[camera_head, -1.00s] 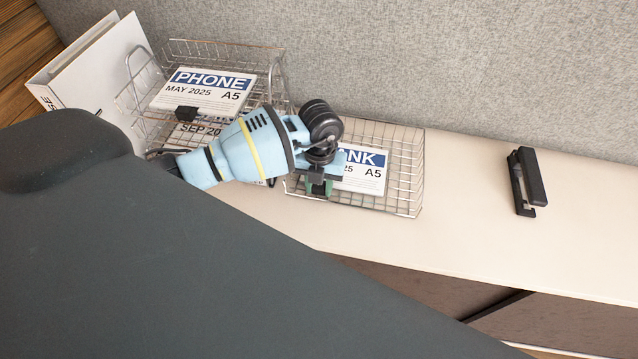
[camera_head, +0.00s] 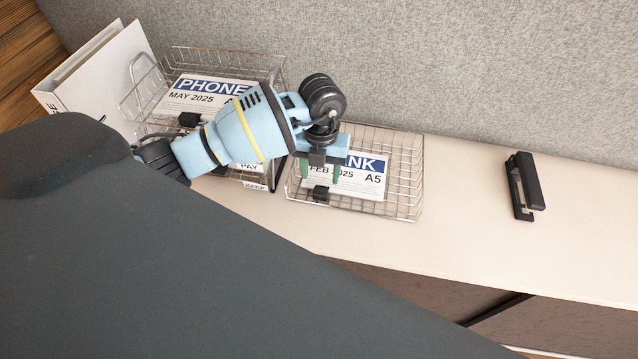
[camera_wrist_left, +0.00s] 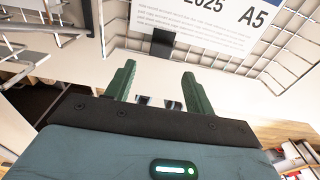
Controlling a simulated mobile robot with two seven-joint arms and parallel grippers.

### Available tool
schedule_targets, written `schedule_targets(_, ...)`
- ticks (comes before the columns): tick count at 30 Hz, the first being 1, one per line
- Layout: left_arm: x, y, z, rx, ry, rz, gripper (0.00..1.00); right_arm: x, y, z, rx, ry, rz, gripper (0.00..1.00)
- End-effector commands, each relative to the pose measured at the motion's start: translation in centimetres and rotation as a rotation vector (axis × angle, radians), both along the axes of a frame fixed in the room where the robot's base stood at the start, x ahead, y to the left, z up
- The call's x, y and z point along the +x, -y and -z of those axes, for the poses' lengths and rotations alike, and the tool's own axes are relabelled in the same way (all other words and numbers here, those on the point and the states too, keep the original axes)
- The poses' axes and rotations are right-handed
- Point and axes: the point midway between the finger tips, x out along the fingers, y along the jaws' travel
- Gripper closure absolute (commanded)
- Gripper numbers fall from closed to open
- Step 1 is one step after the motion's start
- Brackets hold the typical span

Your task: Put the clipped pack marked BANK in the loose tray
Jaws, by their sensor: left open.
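The clipped pack marked BANK (camera_head: 362,181) lies in the single wire tray (camera_head: 405,196) on the shelf top. Its label shows partly as "NK", FEB 2025 and A5, with a black clip (camera_head: 321,193) at its front edge. My left gripper (camera_head: 322,178) is over the left part of this tray, open and empty, and hides the start of the label. In the left wrist view the two green fingers (camera_wrist_left: 159,88) stand apart with nothing between them, and the pack (camera_wrist_left: 205,22) and clip (camera_wrist_left: 163,40) lie beyond the fingertips. My right gripper is not in view.
A stacked wire tray (camera_head: 180,62) at left holds a clipped pack marked PHONE (camera_head: 205,95), with more papers below. Shelf between tray and stapler is clear.

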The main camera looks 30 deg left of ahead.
Motion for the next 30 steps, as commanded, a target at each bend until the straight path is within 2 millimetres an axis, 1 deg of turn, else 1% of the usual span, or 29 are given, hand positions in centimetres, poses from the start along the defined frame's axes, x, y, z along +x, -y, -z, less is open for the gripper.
schedule_targets(1, 0.2, 0.0, -1.2, -0.001, 0.005, 0.001, 0.46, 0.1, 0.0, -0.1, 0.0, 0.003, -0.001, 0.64)
schedule_targets(3, 0.2, 0.0, -2.4, 0.0, 0.005, 0.0, 0.46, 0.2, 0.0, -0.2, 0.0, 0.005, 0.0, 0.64)
schedule_targets(9, 0.3, -0.1, -4.6, 0.0, 0.002, 0.001, 0.46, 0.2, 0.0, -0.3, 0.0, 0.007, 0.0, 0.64)
schedule_targets(14, 0.3, -0.1, -5.1, 0.0, -0.001, 0.0, 0.46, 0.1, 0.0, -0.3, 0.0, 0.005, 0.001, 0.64)
schedule_targets(24, 0.3, 0.0, -5.0, -0.004, -0.002, 0.002, 0.46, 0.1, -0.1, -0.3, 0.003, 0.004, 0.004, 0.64)
schedule_targets(26, -0.1, 0.6, -4.6, -0.032, -0.009, 0.013, 0.46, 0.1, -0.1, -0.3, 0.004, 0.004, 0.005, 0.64)
schedule_targets(27, -0.6, 1.5, -4.0, -0.069, -0.02, 0.028, 0.46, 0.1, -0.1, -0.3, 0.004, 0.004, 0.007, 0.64)
schedule_targets(29, -1.6, 3.5, -2.8, -0.163, -0.038, 0.059, 0.46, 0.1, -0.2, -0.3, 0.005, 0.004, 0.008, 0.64)
schedule_targets(30, -2.7, 5.3, -2.0, -0.25, -0.056, 0.083, 0.46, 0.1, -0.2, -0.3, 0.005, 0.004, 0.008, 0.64)
